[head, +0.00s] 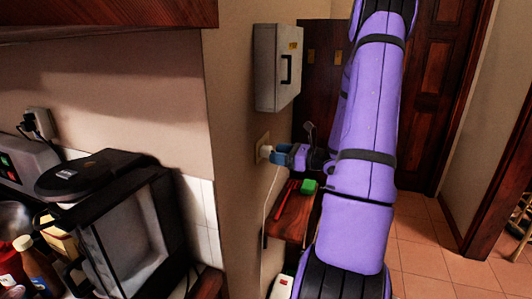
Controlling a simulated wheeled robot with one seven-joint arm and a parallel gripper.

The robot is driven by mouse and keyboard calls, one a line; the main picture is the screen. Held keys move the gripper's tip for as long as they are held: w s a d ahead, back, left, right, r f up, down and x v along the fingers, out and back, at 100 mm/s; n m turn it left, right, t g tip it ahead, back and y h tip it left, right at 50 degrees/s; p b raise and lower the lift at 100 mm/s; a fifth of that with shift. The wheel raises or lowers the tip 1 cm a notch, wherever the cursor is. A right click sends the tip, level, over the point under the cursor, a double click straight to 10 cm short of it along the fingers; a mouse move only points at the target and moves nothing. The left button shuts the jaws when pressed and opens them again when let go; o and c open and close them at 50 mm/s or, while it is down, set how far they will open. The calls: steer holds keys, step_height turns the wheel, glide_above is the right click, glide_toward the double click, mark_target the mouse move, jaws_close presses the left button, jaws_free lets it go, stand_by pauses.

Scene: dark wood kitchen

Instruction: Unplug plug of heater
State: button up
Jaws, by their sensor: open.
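A white plug (266,152) sits in a wall outlet (262,142) on the beige wall, below a grey box. A thin white cord (271,195) hangs down from the plug. My gripper (279,154), with blue fingers, is open right at the plug, coming from the right. I cannot tell whether the fingers are around the plug or just in front of it. A white object with a red mark (282,286) is partly visible low down near the cord; I cannot tell whether it is the heater. My purple arm hides part of the area behind.
The grey box (278,67) juts from the wall above the outlet. A wooden shelf (290,226) below holds a red item (284,197) and a green item (308,186). A black coffee machine (115,215) stands on the left counter. Tiled floor (425,255) is open at right.

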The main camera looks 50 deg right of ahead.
mark_target(268, 152)
steer(key=shift+x, duration=1.9)
jaws_close()
steer(key=v, duration=0.6)
stand_by(1.0)
stand_by(0.4)
steer(key=shift+x, duration=1.6)
steer(key=shift+s, duration=0.1)
